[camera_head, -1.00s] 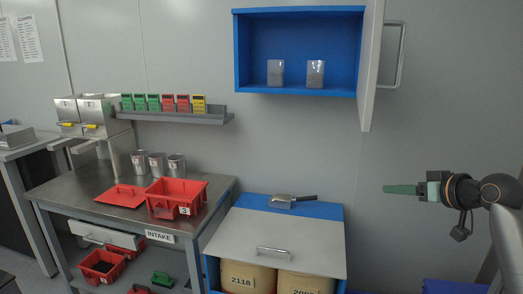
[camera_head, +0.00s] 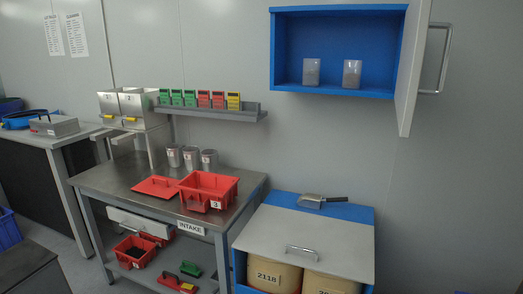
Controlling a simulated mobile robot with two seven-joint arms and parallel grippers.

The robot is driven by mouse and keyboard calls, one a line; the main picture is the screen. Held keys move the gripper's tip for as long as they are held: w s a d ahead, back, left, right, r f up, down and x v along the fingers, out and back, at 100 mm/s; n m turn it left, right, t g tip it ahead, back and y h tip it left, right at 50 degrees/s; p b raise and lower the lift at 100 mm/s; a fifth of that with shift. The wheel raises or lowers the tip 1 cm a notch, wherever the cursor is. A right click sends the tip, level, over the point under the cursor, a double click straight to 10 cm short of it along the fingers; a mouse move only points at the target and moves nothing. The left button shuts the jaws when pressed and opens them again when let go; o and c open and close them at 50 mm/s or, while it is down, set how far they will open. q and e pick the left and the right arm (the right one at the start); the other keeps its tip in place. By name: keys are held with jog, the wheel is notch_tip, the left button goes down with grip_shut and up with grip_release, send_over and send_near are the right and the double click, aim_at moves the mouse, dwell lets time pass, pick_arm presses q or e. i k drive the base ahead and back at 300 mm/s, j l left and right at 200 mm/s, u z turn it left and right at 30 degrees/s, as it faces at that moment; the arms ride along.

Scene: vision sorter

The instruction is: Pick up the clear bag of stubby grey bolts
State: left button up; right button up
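Two clear containers with grey contents stand upright in the open blue wall cabinet, a left one (camera_head: 311,72) and a right one (camera_head: 351,74). They look like small bags, but the shape of the contents is too small to tell, so I cannot say which holds stubby grey bolts. Neither of my grippers is in view.
The cabinet door (camera_head: 414,70) stands open at right. Below are a blue bin unit (camera_head: 365,214) with a scoop (camera_head: 322,201) on top and a steel table (camera_head: 120,184) with a red bin (camera_head: 208,190), a red lid (camera_head: 157,187) and cans (camera_head: 190,158). A shelf (camera_head: 215,112) holds coloured boxes.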

aim_at(312, 67)
jog(key=i+l+z, duration=0.25)
jog(key=i, duration=0.2)
jog(key=i+l+z, duration=0.2)
jog(key=i, duration=0.3)
jog(key=i+l+z, duration=0.25)
jog(key=i, duration=0.25)
jog(key=j+u, duration=0.15)
jog(key=u, duration=0.35)
jog(key=k+j, duration=0.05)
